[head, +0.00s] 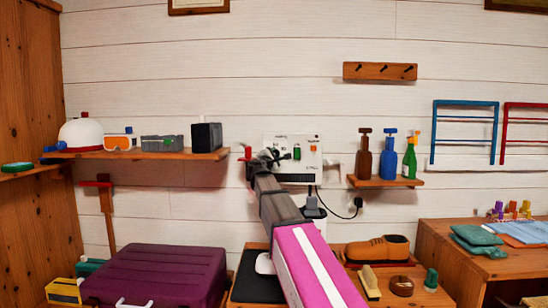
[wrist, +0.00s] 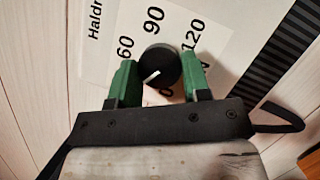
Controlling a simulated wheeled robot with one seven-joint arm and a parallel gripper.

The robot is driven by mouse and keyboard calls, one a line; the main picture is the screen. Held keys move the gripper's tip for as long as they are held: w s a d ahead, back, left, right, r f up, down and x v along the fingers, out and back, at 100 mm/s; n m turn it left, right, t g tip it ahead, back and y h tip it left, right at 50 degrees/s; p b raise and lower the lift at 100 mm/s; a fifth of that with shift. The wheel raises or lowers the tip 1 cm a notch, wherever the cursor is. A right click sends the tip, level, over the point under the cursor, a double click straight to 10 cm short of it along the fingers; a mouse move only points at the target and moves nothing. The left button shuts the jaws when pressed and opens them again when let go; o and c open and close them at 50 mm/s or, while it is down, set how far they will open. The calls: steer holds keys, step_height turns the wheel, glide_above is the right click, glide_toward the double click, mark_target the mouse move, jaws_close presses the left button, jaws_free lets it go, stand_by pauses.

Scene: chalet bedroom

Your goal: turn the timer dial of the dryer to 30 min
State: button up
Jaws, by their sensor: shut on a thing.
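The dryer (head: 308,170) is a white box on the plank wall, partly hidden by my arm in the head view. In the wrist view its white panel (wrist: 222,52) carries the printed numbers 60, 90 and 120. The timer dial (wrist: 161,62) is a round black knob with a white pointer line. The line runs from near the centre toward the lower left of the picture, away from the 90. My gripper (wrist: 159,70) has its green fingers shut on the dial, one on each side. The fingers and gripper body hide the lower scale, so the exact setting cannot be read.
A shelf (head: 215,155) with a helmet, goggles and dark boxes is to the left of the dryer. A small shelf (head: 385,182) with bottles is to the right. A black cord (head: 345,211) hangs below the dryer. A purple case (head: 165,272) stands lower left.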

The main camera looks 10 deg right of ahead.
steer(key=o, duration=0.9)
steer(key=v, duration=1)
steer(key=shift+s+a, duration=0.2)
steer(key=shift+s, duration=0.15)
steer(key=shift+f, duration=0.1)
